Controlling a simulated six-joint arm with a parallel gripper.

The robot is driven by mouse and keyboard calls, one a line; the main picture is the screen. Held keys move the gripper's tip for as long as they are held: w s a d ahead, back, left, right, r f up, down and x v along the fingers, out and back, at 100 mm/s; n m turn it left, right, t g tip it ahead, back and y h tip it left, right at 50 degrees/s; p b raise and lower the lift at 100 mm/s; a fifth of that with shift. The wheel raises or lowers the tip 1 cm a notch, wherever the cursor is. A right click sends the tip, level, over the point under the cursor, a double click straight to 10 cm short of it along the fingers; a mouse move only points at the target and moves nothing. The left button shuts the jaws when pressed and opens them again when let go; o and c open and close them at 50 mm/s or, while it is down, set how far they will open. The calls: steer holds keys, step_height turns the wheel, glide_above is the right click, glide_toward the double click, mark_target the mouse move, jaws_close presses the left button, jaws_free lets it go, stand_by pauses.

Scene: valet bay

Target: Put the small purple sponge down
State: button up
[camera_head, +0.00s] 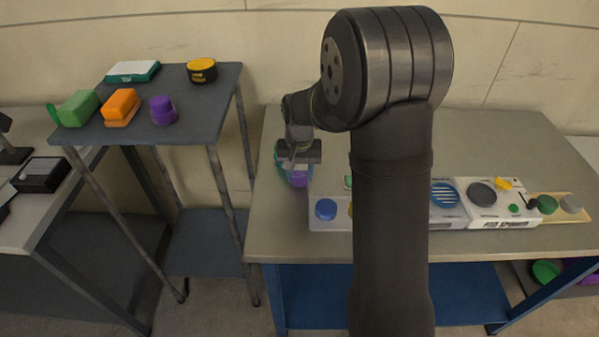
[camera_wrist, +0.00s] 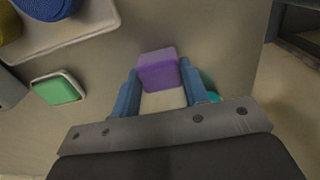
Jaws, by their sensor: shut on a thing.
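The small purple sponge (camera_wrist: 157,64) sits between the blue fingers of my gripper (camera_wrist: 160,82) in the wrist view. It has a purple block and a pale cream part nearer the palm. My gripper is shut on it. In the head view my gripper (camera_head: 299,163) is over the left end of the long bench (camera_head: 277,222), with purple (camera_head: 299,180) showing just below it. I cannot tell whether the sponge touches the bench top. A teal thing (camera_wrist: 211,83) shows partly behind the right finger in the wrist view.
A pale tray with a blue round pad (camera_head: 326,209) lies right of my gripper. White trays with pads (camera_head: 490,222) are farther right. A green pad (camera_wrist: 57,88) lies left in the wrist view. A grey stand (camera_head: 205,112) holds several items at left. The bench's front-left is clear.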

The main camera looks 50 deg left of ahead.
mark_target(299, 174)
steer(key=shift+f, duration=0.15)
steer(key=o, duration=0.9)
steer(key=shift+o, duration=0.2)
step_height(299, 174, up, 12)
steer(key=shift+r, duration=0.2)
